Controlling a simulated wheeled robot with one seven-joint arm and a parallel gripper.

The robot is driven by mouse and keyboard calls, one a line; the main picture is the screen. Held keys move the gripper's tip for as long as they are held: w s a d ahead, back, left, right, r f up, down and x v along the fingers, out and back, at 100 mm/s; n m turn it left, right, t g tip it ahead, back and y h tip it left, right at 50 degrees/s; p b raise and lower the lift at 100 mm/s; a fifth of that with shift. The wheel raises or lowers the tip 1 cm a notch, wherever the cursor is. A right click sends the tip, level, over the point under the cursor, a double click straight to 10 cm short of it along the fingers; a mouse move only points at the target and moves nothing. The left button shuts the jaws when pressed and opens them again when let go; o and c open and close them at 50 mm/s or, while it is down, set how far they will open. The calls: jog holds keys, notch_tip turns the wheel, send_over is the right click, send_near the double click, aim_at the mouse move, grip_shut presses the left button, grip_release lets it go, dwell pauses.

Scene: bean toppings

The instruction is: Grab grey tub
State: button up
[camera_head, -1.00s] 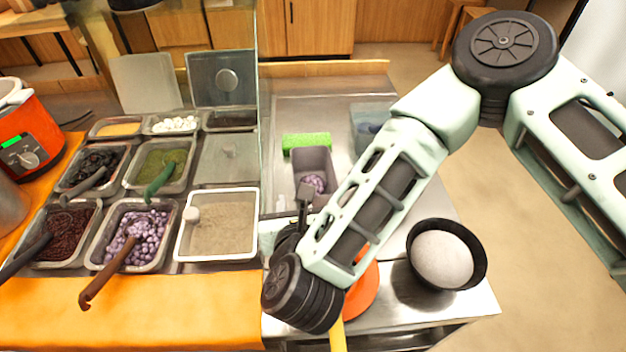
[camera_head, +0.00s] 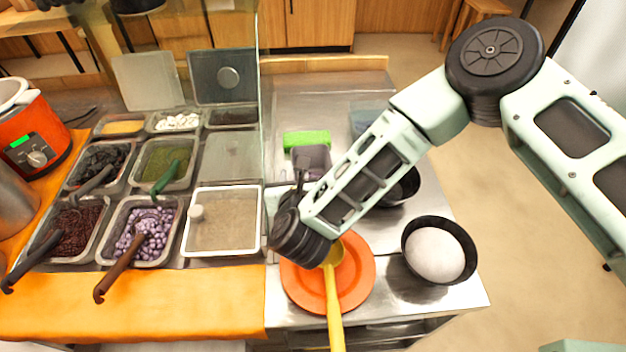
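The grey tub (camera_head: 316,156) stands on the steel counter, just in front of a green block (camera_head: 306,139). Only its upper part shows; my gripper and arm cover its lower and near part. My gripper (camera_head: 301,170) is at the tub's near left side, pointing away from me. The fingers are small and dark here, so I cannot tell whether they are open or shut, or whether they touch the tub.
An orange plate (camera_head: 358,290) with a yellow ladle (camera_head: 333,300) lies below my wrist. A black bowl with white contents (camera_head: 436,255) stands to the right, another dark bowl (camera_head: 404,188) behind my forearm. Topping trays fill the left, behind a glass pane (camera_head: 255,60).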

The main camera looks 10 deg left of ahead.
grip_shut()
dwell(1.3)
